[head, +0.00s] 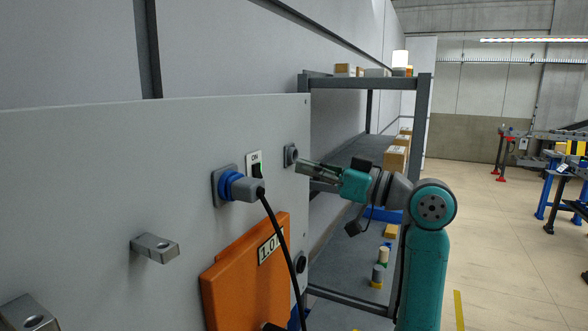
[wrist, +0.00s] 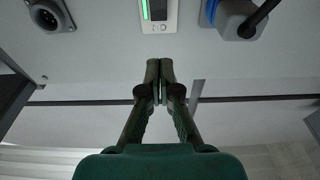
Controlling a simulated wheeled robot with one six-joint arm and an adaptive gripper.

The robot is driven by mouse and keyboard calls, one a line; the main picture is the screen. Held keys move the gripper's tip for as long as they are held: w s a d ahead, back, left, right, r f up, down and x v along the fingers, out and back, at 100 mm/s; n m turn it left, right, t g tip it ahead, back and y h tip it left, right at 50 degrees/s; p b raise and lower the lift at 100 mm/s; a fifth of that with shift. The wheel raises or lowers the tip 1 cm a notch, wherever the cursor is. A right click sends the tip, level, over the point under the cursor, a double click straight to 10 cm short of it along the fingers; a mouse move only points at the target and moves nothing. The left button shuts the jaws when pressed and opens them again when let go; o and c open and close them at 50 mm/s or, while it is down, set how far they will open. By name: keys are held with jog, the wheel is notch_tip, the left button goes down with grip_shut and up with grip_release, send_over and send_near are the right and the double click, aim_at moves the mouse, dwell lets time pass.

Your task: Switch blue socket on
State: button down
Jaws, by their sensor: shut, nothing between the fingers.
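The blue socket (head: 228,187) is on the grey panel, with a grey plug and black cable in it; the plug also shows at upper right in the wrist view (wrist: 236,20). Beside it is a small switch plate (head: 256,164) labelled ON with a dark rocker and a green part. In the wrist view the plate (wrist: 159,27) is at the top edge, partly cut off, with a green strip. My gripper (head: 300,168) is shut and empty, right of the switch in the head view. In the wrist view its fingertips (wrist: 159,64) are below the plate, apart from it.
A grey round socket (head: 290,155) sits near the panel's right edge, close to my gripper. An orange box (head: 245,275) marked with a number and a metal bracket (head: 155,247) stick out from the panel. A shelf rack (head: 368,82) with boxes stands behind; open floor lies right.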

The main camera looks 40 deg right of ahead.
jog(key=shift+s+d+r, duration=0.1)
jog(key=shift+s+d, duration=0.2)
jog(key=shift+s, duration=0.5)
jog(key=shift+s+d+r, duration=0.15)
jog(key=shift+s+d, duration=0.1)
jog(key=shift+s, duration=0.5)
jog(key=shift+s+d+r, duration=0.1)
jog(key=shift+s+d, duration=0.2)
jog(key=shift+s, duration=0.5)
